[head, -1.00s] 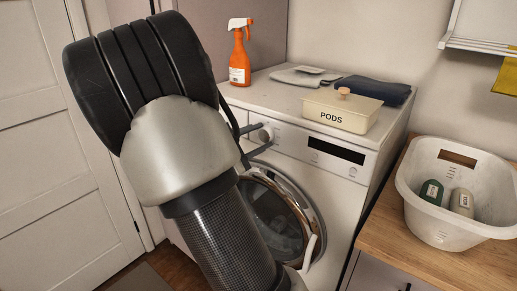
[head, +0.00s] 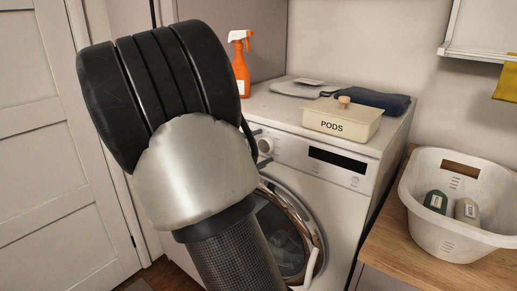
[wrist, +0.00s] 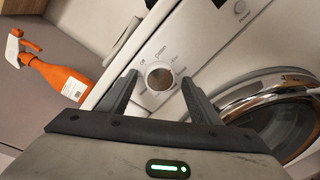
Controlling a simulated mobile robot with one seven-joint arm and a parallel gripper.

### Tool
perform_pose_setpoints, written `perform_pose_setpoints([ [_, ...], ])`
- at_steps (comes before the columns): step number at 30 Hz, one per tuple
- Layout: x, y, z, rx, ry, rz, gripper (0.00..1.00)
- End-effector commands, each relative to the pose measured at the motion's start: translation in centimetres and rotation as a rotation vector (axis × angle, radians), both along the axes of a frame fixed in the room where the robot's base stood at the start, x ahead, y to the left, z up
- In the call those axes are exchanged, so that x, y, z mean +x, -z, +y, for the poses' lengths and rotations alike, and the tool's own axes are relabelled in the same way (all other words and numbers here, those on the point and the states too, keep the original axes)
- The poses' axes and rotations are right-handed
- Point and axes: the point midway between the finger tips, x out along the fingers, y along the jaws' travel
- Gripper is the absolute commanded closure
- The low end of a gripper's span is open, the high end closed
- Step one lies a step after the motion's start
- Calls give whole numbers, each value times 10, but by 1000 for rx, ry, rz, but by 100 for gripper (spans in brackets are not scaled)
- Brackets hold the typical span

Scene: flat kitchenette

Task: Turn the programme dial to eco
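The programme dial (wrist: 158,77) is a round white knob on the washing machine's white front panel. It also shows in the head view (head: 265,146). Small labels surround it; one looks like "Off" and another like "Cotton", the rest are too small to read. My gripper (wrist: 158,88) is open, with one dark finger on each side of the dial in the wrist view. I cannot tell whether either finger touches it. In the head view my arm hides most of the gripper.
The washing machine (head: 335,215) has a round chrome-rimmed door below the panel. On top stand an orange spray bottle (head: 240,70), a PODS box (head: 343,122) and folded cloths (head: 372,102). A white laundry basket (head: 455,225) stands on the wooden counter at right.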

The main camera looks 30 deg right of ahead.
Motion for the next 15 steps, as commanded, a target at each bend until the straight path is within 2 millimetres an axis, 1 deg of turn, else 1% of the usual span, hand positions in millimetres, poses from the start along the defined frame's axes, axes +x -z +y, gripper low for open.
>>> perform_pose_setpoints([
  [8, 0, -1, 0, -1, -1, 0, 42],
  [10, 0, -1, 3, -1, -2, -1, 42],
  [13, -3, -3, 13, -1, -3, -2, 42],
  [15, -7, -5, 25, 0, -5, -1, 42],
])
